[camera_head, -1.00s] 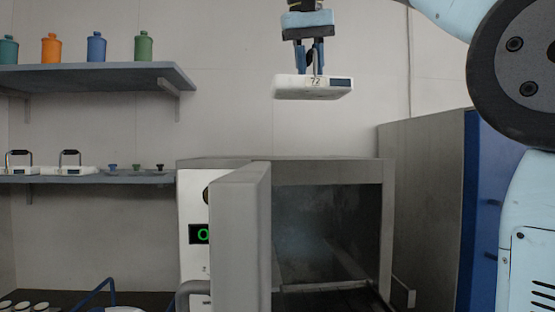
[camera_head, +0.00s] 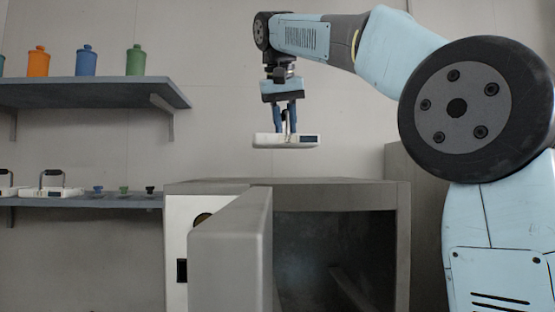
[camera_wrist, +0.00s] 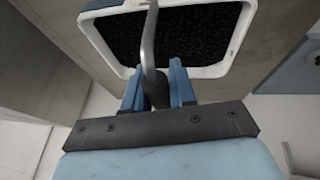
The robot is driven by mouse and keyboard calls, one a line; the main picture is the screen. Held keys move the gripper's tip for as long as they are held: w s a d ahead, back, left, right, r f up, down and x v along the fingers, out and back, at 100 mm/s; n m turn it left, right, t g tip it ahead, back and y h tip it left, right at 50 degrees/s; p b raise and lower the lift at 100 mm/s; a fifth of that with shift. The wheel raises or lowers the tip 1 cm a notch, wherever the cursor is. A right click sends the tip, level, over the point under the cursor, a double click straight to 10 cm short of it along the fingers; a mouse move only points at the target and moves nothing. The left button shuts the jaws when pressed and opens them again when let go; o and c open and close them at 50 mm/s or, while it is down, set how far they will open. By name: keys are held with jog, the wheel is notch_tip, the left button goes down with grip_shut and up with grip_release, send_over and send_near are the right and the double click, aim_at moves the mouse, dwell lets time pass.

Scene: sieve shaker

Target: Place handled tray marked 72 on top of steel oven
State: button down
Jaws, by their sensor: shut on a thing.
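My gripper (camera_head: 286,112) is shut on the handle of a white tray (camera_head: 270,141) and holds it up in the head view. The tray hangs roughly level, a little above the top of the steel oven (camera_head: 330,183), with a gap between them. The number on the tray is too small to read now. In the wrist view the gripper (camera_wrist: 158,88) grips the grey handle, and the tray's white rim (camera_wrist: 215,70) surrounds a dark speckled inside. The oven's door (camera_head: 230,250) stands open toward me, and its dark inside shows.
The oven's top is clear. A lower shelf (camera_head: 120,202) at left carries other handled trays (camera_head: 50,192) and small knobbed pieces. An upper shelf (camera_head: 80,93) holds coloured bottles (camera_head: 86,61). A grey cabinet (camera_head: 410,165) stands behind the oven at right.

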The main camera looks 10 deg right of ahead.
jog(key=w+f, duration=0.1)
jog(key=f, duration=0.1)
jog(key=w+a+f, duration=0.1)
jog(key=w+f, duration=0.1)
jog(key=shift+w+a+f, duration=0.1)
jog(key=shift+w+f, duration=0.05)
jog(key=shift+f, duration=0.85)
jog(key=shift+w+f, duration=0.15)
jog(key=shift+f, duration=0.8)
jog(key=shift+f, duration=0.1)
jog(key=c, duration=0.9)
grip_release()
jog(key=v, duration=1.2)
jog(key=shift+a, duration=0.1)
